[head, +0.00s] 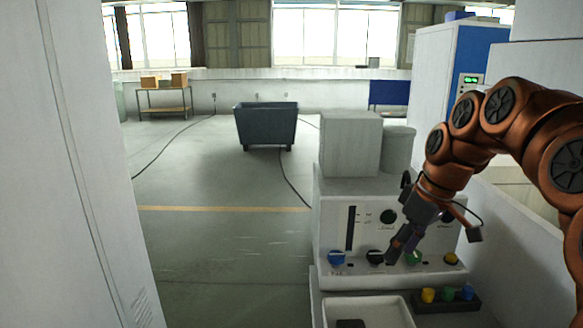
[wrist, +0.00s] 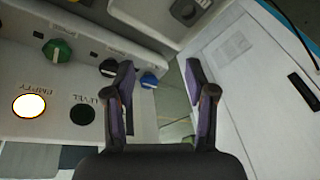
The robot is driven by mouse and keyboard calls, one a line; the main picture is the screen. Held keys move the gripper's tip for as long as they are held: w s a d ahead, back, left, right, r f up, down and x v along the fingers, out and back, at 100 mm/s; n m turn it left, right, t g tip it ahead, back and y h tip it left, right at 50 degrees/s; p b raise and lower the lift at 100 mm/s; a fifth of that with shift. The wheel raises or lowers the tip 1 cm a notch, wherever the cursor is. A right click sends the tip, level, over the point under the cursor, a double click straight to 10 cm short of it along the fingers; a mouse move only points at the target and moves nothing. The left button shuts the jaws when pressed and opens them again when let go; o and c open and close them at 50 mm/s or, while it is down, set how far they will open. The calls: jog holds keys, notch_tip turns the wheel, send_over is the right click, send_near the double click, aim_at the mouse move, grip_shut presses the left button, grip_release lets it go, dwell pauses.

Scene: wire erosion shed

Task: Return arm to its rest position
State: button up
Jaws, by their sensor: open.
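My orange arm (head: 470,125) reaches in from the right in the head view, bent downward. My gripper (head: 402,250) hangs in front of the control panel of a white machine (head: 325,215), near the black knob (head: 376,256) and the green knob (head: 413,258). In the wrist view my gripper (wrist: 160,72) has two dark fingers spread apart, with nothing between them. Beyond and beside them show the green knob (wrist: 57,50), the black knob (wrist: 109,67) and the blue knob (wrist: 149,80). Whether a finger touches the panel I cannot tell.
A blue knob (head: 336,257) and a yellow knob (head: 451,258) end the row. Below stand a white tray (head: 405,315) and a dark holder (head: 435,308) with coloured pieces. A white cabinet (head: 75,170) fills the left. A dark bin (head: 266,125) stands on open floor.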

jog(key=s+a+f+m+g+h+p, duration=0.1)
jog(key=s+f, duration=0.3)
jog(key=s, duration=0.6)
jog(key=s+a+f+m+g+h+p, duration=0.1)
jog(key=s+f+m, duration=0.3)
jog(key=s, duration=0.6)
jog(key=s+a+f+m+g+h, duration=0.1)
jog(key=s+f, duration=0.4)
jog(key=s, duration=0.5)
jog(key=shift+f+m+p, duration=0.3)
jog(key=shift+m+p, duration=0.1)
jog(key=shift+m, duration=0.5)
